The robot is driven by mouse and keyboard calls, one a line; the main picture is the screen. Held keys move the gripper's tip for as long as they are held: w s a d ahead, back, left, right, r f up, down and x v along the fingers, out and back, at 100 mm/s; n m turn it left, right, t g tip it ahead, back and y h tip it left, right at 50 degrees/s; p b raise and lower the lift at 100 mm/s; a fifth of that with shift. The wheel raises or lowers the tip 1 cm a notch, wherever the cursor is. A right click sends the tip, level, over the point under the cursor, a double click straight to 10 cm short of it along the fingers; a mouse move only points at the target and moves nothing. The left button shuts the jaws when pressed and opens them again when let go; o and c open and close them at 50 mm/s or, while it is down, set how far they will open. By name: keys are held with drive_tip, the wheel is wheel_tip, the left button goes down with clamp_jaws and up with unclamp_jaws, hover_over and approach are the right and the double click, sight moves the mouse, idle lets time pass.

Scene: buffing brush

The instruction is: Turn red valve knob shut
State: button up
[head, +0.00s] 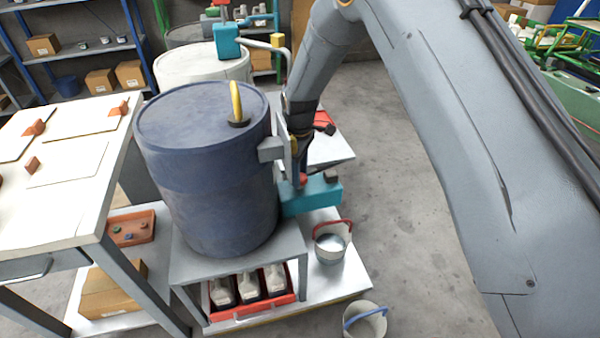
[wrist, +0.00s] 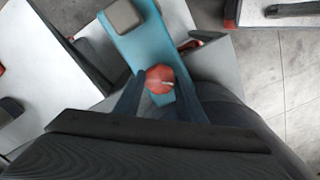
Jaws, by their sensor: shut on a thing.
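The red valve knob (wrist: 160,79) sits on a teal block-shaped valve body (wrist: 140,40), which also shows in the head view (head: 312,196) at the side of a blue drum (head: 205,165). My gripper (wrist: 160,88) is shut on the knob, with one dark finger on each side of it. In the head view my gripper (head: 300,172) reaches down to the teal body, and only a bit of the red knob (head: 303,179) shows there. A pale mark shows on the knob's face in the wrist view. Whether the valve is open or shut cannot be told.
The drum stands on a grey stand (head: 290,252) right beside my gripper. A bucket with a red handle (head: 330,246) stands below the valve, and one with a blue handle (head: 366,322) on the floor. A white table (head: 70,190) is at left.

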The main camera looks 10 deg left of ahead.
drive_tip(key=m, duration=0.5)
drive_tip(key=shift+w+r+m, duration=0.1)
drive_tip(key=shift+m, duration=0.2)
drive_tip(key=m+p, duration=0.1)
drive_tip(key=m, duration=0.3)
drive_tip(key=shift+m, duration=0.3)
drive_tip(key=o, duration=1)
drive_tip(key=shift+o, duration=0.2)
wheel_tip(320, 180, up, 7)
drive_tip(key=shift+r+b, duration=0.1)
drive_tip(key=shift+b, duration=0.3)
drive_tip(key=shift+r, duration=0.25)
